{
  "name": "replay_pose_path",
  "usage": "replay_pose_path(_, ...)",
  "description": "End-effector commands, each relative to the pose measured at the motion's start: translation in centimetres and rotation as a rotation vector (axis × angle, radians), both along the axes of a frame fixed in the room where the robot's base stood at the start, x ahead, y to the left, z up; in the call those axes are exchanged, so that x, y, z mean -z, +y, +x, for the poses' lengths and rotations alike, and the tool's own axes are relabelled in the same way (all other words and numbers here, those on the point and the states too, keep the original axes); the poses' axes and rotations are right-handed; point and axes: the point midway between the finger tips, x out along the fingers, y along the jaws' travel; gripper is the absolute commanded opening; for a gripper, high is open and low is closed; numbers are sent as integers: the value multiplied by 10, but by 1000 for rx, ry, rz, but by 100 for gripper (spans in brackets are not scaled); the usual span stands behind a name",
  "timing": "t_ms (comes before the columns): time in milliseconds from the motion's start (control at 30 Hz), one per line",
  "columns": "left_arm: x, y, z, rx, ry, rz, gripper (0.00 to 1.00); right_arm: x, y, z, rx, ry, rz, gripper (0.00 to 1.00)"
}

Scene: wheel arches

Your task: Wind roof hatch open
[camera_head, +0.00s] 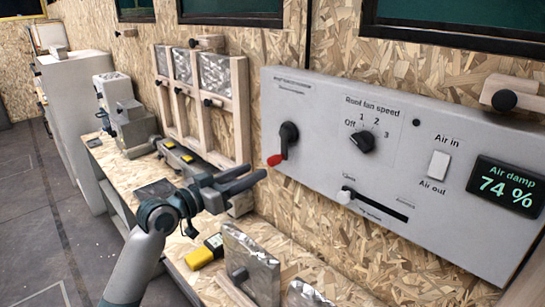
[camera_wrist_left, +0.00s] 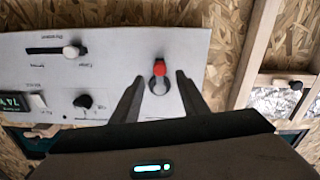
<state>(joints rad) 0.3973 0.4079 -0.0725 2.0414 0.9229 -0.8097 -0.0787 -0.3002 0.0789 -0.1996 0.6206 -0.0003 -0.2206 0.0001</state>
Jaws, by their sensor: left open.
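A black crank (camera_head: 288,136) with a red knob (camera_head: 275,160) is mounted at the left end of a grey wall panel (camera_head: 325,110). The label above it is too small to read. The crank hangs down, knob lowest. My left gripper (camera_head: 258,176) is open and empty, its fingers pointing at the panel just left of and below the red knob. In the left wrist view, which sees the panel upside down, the red knob (camera_wrist_left: 160,68) shows between the two fingertips (camera_wrist_left: 160,76). I cannot tell whether they touch it. My right gripper is out of view.
The panel also carries a roof fan speed dial (camera_head: 361,142), a slider (camera_head: 345,196), an air switch (camera_head: 438,164) and a display (camera_head: 506,186) reading 74 %. Below is a wooden bench (camera_head: 125,172) with a yellow item (camera_head: 200,258) and a foil-faced block (camera_head: 250,262).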

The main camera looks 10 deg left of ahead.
Motion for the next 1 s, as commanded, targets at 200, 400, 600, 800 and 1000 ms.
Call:
replay_pose_path(200,-3,-23,34,0,3,-4,40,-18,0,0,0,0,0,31)
replay_pose_path(400,-2,-38,58,0,2,-3,40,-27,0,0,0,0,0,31)
replay_pose_path(600,0,-46,70,0,1,-2,40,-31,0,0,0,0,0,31)
replay_pose_path(800,1,-48,72,-1,1,1,40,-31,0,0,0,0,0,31)
replay_pose_path(1000,1,-48,72,-1,1,1,28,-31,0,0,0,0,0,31)
